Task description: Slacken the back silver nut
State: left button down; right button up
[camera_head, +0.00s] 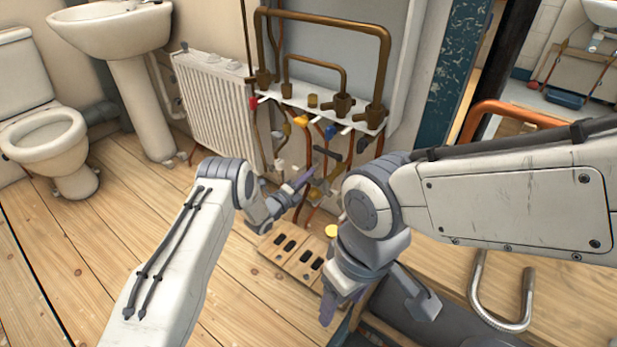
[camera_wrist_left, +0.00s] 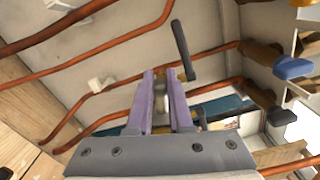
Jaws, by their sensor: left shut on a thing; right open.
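My left gripper (camera_head: 300,184) reaches in low among the pipes under the valve board. In the left wrist view its two purple-grey fingers (camera_wrist_left: 161,98) are closed around a small pale silver piece (camera_wrist_left: 160,92), which looks like the silver nut. Most of it is hidden between the fingers, and brass shows beside it. In the head view the nut is hidden by the gripper. My right gripper (camera_head: 378,303) is open and empty, in front of the pipes and over the floor at the workbench's edge.
A black lever handle (camera_wrist_left: 183,50) stands right beside the left fingers. Copper pipes (camera_wrist_left: 85,38) run around them. A blue handle (camera_wrist_left: 294,68) is to the right. A slotted wooden block (camera_head: 290,258) lies on the floor below. A white radiator (camera_head: 213,105) stands at left.

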pick_arm(q)
jog(key=f+n, duration=0.1)
jog(key=n+b, duration=0.1)
jog(key=shift+a+f+n, duration=0.1)
jog(key=shift+f+n, duration=0.25)
jog(key=shift+n, duration=0.05)
jog(key=shift+s+d+f+n+b, duration=0.2)
jog(key=shift+f+n, duration=0.35)
jog(key=shift+n, duration=0.65)
jog(key=shift+w+d+f+n+b, duration=0.1)
jog(key=shift+f+n+b, duration=0.3)
jog(key=shift+n, duration=0.8)
jog(key=shift+s+d+f+n+b, duration=0.15)
jog(key=shift+f+n, duration=0.5)
jog(key=shift+n, duration=0.55)
jog(key=c, duration=0.8)
grip_release()
jog(key=shift+s+a, duration=0.1)
